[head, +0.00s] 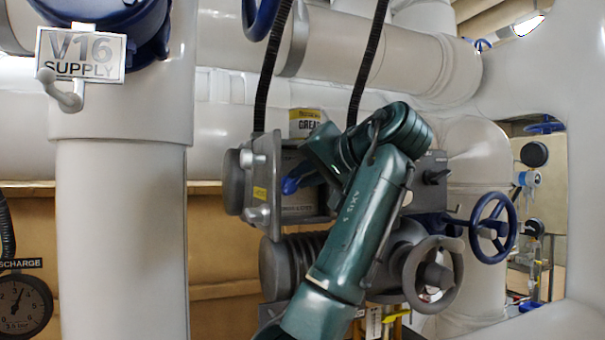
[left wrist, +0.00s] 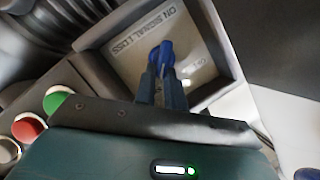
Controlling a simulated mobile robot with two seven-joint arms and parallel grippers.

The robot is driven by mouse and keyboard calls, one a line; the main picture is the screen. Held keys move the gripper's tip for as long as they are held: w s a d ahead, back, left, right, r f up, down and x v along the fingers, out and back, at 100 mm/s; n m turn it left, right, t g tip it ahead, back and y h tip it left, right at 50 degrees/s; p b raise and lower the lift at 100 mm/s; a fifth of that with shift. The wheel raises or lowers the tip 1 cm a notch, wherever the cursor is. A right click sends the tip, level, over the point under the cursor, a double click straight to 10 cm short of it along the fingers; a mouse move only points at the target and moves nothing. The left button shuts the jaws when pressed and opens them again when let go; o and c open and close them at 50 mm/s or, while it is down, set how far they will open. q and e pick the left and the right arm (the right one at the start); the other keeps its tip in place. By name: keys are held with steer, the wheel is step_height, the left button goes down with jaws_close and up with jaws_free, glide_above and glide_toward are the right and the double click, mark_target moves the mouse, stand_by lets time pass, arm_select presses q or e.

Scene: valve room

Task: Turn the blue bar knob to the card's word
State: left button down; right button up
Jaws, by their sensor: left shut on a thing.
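In the left wrist view the blue bar knob (left wrist: 161,54) sits on a pale label plate inside a grey recessed frame. My left gripper (left wrist: 163,72) is shut on it, with a finger on each side. The plate reads "ON SIGNAL LOSS" along one side; smaller lettering near the right edge is not readable. In the head view my green left arm reaches up to the grey valve actuator (head: 285,205), and a blue shape shows at its end; I cannot tell knob from fingers there. No card with a readable target word shows. My right gripper is not in view.
Green (left wrist: 55,101) and red (left wrist: 28,127) push buttons lie beside the plate. A grey handwheel (head: 433,275) and blue handwheel (head: 493,228) stand right of my arm. A "V16 SUPPLY" sign (head: 80,53) hangs upper left. Large pipes surround the actuator closely.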

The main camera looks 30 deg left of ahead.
arm_select(q)
steer(key=shift+w+d+f+m+y, duration=0.1)
steer(key=shift+w+f+m+y, duration=0.1)
steer(key=shift+m+y, duration=0.5)
steer(key=shift+m, duration=0.4)
steer(key=c, duration=1.5)
jaws_free()
steer(key=shift+s+d, duration=0.1)
steer(key=shift+d, duration=0.05)
